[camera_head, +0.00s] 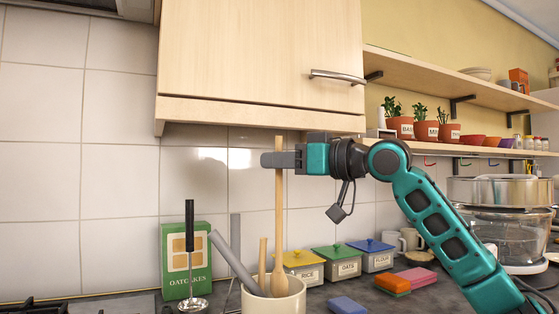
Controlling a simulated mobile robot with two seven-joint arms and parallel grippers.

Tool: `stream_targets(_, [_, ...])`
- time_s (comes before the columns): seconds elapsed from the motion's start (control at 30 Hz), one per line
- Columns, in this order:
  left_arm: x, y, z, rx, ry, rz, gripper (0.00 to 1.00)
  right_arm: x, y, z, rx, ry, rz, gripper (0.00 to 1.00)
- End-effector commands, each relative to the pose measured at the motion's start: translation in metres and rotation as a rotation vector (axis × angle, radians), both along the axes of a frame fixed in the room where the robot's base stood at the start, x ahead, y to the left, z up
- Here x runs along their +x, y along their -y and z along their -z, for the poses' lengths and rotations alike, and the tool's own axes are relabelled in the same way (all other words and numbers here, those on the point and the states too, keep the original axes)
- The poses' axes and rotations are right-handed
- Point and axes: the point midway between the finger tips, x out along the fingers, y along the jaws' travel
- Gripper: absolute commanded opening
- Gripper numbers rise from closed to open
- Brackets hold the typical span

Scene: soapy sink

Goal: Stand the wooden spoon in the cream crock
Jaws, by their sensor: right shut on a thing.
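The wooden spoon (279,221) is upright, its bowl end down. My right gripper (272,159), coming from the right, is shut on the spoon's handle near its top. The cream crock (273,305) stands at the bottom of the view, cut off by the frame edge. The spoon's bowl end overlaps the crock's mouth; I cannot tell whether its tip touches the bottom. Other utensils lean in the crock: a grey one (233,262) and a shorter wooden handle (262,262). My left gripper is not in view.
A green oatcakes box (175,245) and a dark-handled utensil (190,250) stand left of the crock. Lidded canisters (337,268) line the wall behind it. A blue sponge (347,305) lies to its right. A wooden cupboard (258,60) hangs above my gripper.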

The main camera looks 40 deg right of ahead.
Motion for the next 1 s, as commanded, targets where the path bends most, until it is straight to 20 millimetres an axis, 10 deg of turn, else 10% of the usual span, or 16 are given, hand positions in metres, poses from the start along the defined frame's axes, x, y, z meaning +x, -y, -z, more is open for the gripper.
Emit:
stream_targets(0.6, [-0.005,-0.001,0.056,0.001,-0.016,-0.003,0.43,0.0,0.0,0.053,0.0,0.001,0.0,0.0])
stream_targets(1.0, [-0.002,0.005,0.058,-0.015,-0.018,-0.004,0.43,0.0,0.0,0.066,-0.001,0.001,0.0,0.0])
